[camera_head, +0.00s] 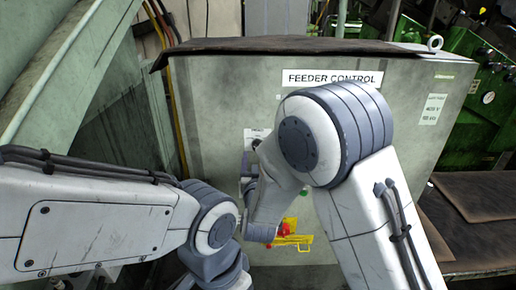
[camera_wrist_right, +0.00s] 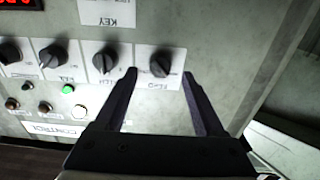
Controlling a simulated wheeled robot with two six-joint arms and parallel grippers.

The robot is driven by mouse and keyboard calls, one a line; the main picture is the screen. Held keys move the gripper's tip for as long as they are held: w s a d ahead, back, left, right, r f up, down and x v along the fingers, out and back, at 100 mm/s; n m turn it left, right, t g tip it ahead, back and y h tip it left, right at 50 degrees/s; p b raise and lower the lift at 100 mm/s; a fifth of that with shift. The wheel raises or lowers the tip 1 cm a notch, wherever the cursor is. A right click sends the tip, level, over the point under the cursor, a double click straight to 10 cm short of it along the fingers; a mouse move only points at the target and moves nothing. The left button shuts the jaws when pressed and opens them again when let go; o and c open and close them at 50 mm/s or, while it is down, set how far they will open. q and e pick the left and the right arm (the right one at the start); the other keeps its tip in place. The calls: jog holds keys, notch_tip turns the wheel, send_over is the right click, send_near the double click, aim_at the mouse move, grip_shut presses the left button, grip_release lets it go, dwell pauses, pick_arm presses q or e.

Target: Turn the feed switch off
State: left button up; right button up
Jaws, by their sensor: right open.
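The feed switch (camera_wrist_right: 160,63) is a black rotary knob at the right end of a row of similar knobs in the right wrist view. Its white plate (camera_wrist_right: 152,84) has upside-down lettering that seems to read FEED. My right gripper (camera_wrist_right: 160,76) is open, with one finger on each side of this knob. I cannot tell whether the fingertips touch it. In the head view my right arm hides most of the panel face, and a small pale switch plate (camera_head: 257,134) shows beside it. My left arm shows at the left, but its gripper is out of view.
The grey feeder control cabinet (camera_head: 215,100) fills the middle of the head view. A red and yellow switch (camera_head: 286,231) sits low on it. In the wrist view, other knobs (camera_wrist_right: 105,60), a green button (camera_wrist_right: 68,88) and a red display (camera_wrist_right: 20,4) are close by.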

aim_at(257, 150)
jog(key=shift+w+p, duration=0.4)
jog(key=shift+w, duration=1.65)
grip_shut()
jog(key=shift+f+b, duration=0.1)
jog(key=shift+b, duration=0.4)
jog(key=m+b, duration=0.6)
jog(key=b, duration=0.3)
jog(key=shift+a+f+m, duration=0.1)
jog(key=shift+m, duration=0.3)
jog(key=shift+r+m+b, duration=0.2)
jog(key=shift+m+b, duration=0.9)
jog(key=shift+b, duration=0.25)
